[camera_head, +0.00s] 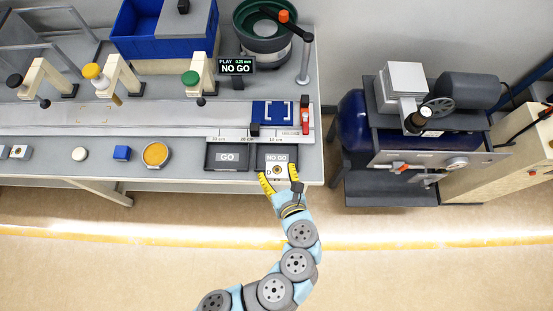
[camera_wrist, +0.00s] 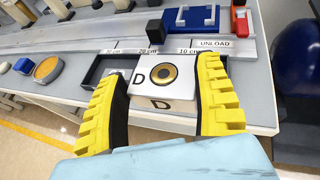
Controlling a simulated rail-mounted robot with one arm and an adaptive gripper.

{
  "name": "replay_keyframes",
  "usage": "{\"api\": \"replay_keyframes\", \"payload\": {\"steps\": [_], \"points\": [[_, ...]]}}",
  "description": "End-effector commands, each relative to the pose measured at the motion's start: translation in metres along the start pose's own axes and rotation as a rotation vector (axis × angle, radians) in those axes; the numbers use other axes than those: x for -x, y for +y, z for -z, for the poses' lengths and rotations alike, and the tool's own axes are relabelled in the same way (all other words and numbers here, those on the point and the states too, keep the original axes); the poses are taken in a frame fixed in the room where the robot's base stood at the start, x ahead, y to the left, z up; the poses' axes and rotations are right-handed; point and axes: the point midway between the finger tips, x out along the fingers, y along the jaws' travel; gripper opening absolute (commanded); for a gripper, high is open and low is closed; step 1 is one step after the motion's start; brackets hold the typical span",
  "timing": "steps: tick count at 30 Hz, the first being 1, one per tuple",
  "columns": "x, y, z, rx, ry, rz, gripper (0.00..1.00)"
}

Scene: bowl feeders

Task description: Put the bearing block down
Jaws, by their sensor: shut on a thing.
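The bearing block (camera_head: 277,172) is white with a brass-ringed round bore and a letter D. In the wrist view the block (camera_wrist: 150,103) sits upright between the yellow fingers, D marks on its top and front. My gripper (camera_head: 280,178) is shut on it from the table's front side. The block is over the dark NO GO tray (camera_head: 260,149), whose label shows just behind it. Whether it touches the tray floor I cannot tell, as the block and fingers hide that part. The empty GO tray (camera_head: 208,157) is directly left.
Behind the trays runs a scaled rail with a blue fixture (camera_head: 272,112) and a red part (camera_head: 305,118) by the UNLOAD mark. A display (camera_head: 236,66) reads PLAY, NO GO. An orange-filled dish (camera_head: 156,154) and a blue cube (camera_head: 122,153) stand left. The table's front edge is close.

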Motion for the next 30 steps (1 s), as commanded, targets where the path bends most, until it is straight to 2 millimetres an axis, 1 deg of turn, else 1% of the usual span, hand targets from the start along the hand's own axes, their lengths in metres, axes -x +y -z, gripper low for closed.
{"api": "replay_keyframes", "payload": {"steps": [1,10,21,24,30], "points": [[-0.010,-0.002,0.005,0.003,-0.003,-0.001,0.30],[-0.048,-0.013,0.007,0.001,-0.003,-0.002,0.30],[-0.092,-0.025,0.031,-0.003,0.002,-0.001,0.30],[-0.100,-0.027,0.035,-0.001,0.002,0.000,0.30],[-0.108,-0.028,0.039,-0.002,0.001,-0.002,0.30]]}}
